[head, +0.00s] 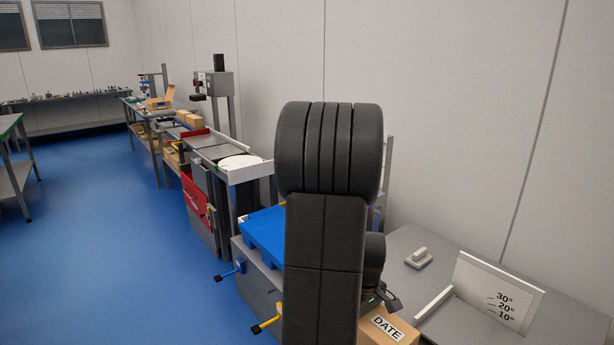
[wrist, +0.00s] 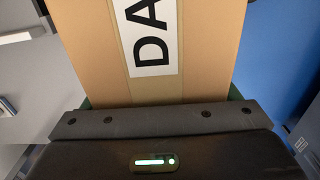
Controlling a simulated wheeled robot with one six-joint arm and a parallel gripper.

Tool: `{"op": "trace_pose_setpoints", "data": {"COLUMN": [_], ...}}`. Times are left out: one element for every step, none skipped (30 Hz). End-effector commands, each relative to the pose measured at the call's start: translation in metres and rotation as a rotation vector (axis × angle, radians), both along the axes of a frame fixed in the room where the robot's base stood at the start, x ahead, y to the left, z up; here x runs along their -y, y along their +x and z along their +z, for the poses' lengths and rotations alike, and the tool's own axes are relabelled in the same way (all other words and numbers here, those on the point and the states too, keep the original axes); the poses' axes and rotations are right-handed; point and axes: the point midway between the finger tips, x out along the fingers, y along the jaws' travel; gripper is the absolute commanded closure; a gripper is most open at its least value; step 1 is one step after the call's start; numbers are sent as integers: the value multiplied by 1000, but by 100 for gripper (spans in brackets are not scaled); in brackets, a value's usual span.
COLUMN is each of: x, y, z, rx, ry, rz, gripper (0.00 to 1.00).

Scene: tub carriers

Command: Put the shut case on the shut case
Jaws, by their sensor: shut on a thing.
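A shut brown cardboard case (head: 372,331) with a white "DATE" label is at the bottom of the head view, just under my gripper (head: 384,304). My gripper is shut on this case, though my arm hides much of the hold in the head view. In the wrist view the case (wrist: 105,45) fills the upper middle, its label partly cut off, right against my gripper (wrist: 160,108). Other brown cases (head: 187,118) stand small and far off on the benches along the wall; I cannot tell for sure which of them are shut.
A grey table (head: 570,320) at the right holds an angle board (head: 498,288) and a small grey block (head: 419,258). A blue platform (head: 262,236) lies behind my arm. The blue floor at left is clear.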

Motion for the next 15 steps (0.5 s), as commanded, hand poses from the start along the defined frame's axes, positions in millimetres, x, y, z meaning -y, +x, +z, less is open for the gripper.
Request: {"op": "trace_pose_setpoints", "data": {"x": [-1, -2, -4, -5, -6, -7, -8, -10, -12, -14, -15, -18, -20, -22, -26], "y": [3, 4, 6, 8, 9, 11, 12, 14, 17, 18, 20, 24, 26, 29, 33], "z": [0, -1, -2, -3, -4, -6, -7, -8, -10, -12, -14, -16, -18, -20, -24], "rx": [2, 2, 3, 3, 3, 3, 2, 2, 1, 1, 1, 1, 1, 1, 1], "ry": [-1, -1, 0, -1, 0, 0, -1, -1, 0, -1, -1, -1, 0, 0, 0], "rz": [-6, -12, -21, -29, -35, -44, -53, -62, -75, -84, -94, -111, -125, -139, -159], "gripper": [88, 88, 88, 88, 88, 88, 88, 88, 88, 88, 88, 88, 88, 88, 88]}}
